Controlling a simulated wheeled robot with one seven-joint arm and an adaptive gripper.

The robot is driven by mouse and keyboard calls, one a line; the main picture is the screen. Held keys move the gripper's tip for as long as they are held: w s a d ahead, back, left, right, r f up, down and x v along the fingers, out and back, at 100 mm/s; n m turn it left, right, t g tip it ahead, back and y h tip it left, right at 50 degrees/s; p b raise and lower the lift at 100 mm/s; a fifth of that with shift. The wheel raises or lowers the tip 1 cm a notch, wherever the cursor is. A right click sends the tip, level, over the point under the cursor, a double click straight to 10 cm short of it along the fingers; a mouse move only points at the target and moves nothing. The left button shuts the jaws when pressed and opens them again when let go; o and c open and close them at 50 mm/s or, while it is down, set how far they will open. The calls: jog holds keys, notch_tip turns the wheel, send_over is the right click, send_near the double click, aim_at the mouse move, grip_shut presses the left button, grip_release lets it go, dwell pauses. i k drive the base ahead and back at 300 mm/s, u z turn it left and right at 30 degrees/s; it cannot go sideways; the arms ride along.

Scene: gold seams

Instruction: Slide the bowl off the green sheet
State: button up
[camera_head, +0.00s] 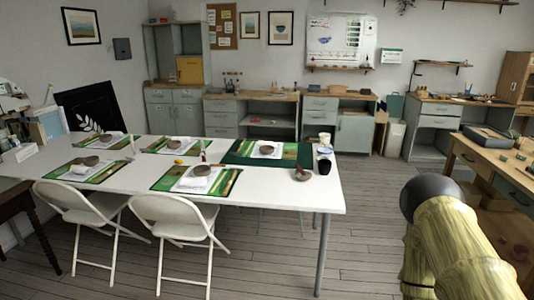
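A white table (110,190) holds several green mats, each with a small brown bowl on something white. The dark green sheet (239,158) at the table's far right is the largest and plainest. A small brown bowl (267,149) sits on a white piece on that sheet. Another bowl (202,170) is on the striped green mat (222,188) at the front. I cannot tell from size alone which bowl is meant. Part of my arm, yellowish with a dark round end, shows at lower right, away from the table. My gripper is not visible.
A reddish-brown dish (302,174), a dark cup (324,166) and a white cup (324,139) stand at the table's right end. Two white folding chairs (178,225) stand at its front. The floor right of the table is clear. A wooden desk (490,160) is at right.

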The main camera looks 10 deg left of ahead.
aim_at(266, 149)
jog(key=u, duration=0.4)
jog(key=i, duration=1.65)
jog(key=u, duration=0.25)
